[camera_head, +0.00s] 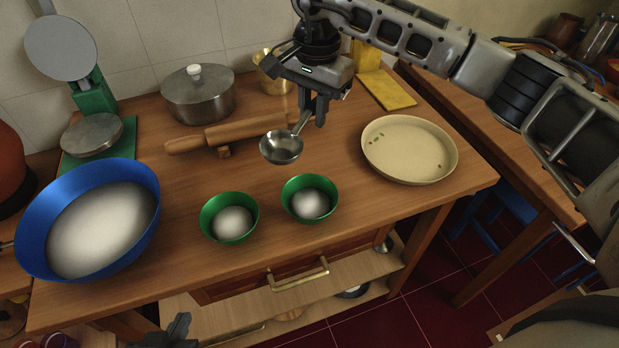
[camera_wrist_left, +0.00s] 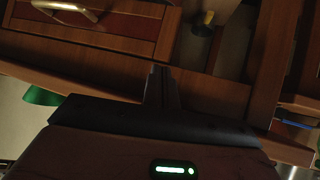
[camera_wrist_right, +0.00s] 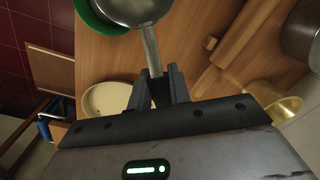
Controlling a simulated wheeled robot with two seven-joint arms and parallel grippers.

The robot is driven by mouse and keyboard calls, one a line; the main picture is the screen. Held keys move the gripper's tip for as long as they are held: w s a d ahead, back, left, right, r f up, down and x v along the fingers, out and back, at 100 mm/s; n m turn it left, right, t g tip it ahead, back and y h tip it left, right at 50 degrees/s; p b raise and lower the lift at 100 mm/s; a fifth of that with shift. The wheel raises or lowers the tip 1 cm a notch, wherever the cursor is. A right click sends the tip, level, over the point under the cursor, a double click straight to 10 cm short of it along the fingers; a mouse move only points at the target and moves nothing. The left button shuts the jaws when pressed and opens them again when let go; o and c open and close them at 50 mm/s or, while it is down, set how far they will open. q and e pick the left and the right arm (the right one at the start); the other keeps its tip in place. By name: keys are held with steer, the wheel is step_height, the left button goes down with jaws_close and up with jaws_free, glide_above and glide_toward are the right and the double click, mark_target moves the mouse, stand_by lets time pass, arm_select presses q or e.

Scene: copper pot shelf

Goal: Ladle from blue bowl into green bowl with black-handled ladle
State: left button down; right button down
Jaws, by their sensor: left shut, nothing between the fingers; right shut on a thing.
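The blue bowl (camera_head: 148,222) stands at the left of the table with white contents. Two green bowls, a left one (camera_head: 230,239) and a right one (camera_head: 310,216), stand at front centre, each with white contents.
A rolling pin (camera_head: 230,133) on a stand lies behind the ladle. A lidded pot (camera_head: 198,98) stands further back. A cream dish (camera_head: 408,150) is to the right. A scale (camera_head: 92,136) stands behind the blue bowl.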

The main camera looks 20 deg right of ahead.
steer(key=shift+f, duration=0.2)
steer(key=shift+r, duration=0.1)
steer(key=shift+r+p, duration=0.75)
steer(key=shift+r, duration=0.8)
steer(key=shift+f, duration=0.1)
